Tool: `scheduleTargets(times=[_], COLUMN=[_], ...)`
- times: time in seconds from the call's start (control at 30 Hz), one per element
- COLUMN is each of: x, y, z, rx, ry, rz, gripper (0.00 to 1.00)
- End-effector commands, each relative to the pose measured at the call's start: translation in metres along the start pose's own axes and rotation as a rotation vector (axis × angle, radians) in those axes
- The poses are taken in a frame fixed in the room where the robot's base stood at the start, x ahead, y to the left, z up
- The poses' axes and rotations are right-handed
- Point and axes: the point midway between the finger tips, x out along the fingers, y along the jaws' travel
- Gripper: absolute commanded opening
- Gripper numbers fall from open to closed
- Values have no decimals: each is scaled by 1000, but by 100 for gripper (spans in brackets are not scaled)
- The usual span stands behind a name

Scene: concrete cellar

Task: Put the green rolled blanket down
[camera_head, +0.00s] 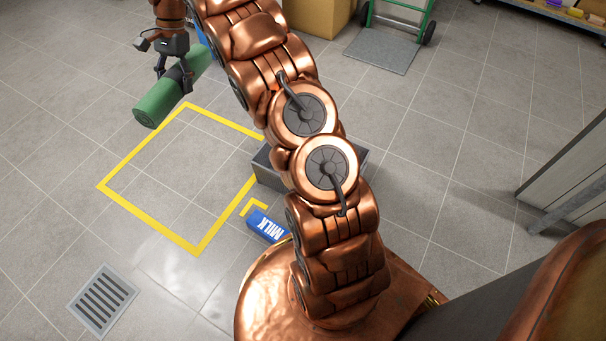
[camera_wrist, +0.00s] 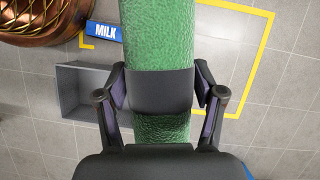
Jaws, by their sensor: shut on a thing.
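The green rolled blanket (camera_head: 159,102) has a dark band around its middle. My gripper (camera_head: 173,77) is shut on it at the band and holds it at the upper left of the head view. In the wrist view the blanket (camera_wrist: 158,35) runs up and down the picture, with my gripper's fingers (camera_wrist: 160,92) on both sides of its dark band. The blanket appears to be above the floor, near the far corner of a yellow taped square (camera_head: 148,220). How high it is held I cannot tell.
A grey open bin (camera_head: 267,178) stands right of the square, partly behind my arm. A blue milk carton (camera_head: 266,226) lies near a small yellow corner mark. A floor drain (camera_head: 103,300) is at lower left. A green hand truck (camera_head: 401,25) and a cardboard box (camera_head: 318,15) stand at the back.

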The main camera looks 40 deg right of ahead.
Motion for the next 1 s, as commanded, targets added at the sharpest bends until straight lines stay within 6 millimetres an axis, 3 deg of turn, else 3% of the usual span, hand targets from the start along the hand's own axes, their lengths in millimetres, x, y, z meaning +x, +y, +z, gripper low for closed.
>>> scheduleTargets(times=[0.23, 0.47, 0.77, 1.0], x=[30, 59, 100, 138], y=[7, 32, 87, 146], z=[-86, -164, -254, -311], rx=[271, 528, 854, 1098], ry=[-5, -7, -15, -24], rz=[-112, -219, -362, -475], gripper=[17, 17, 17, 17])
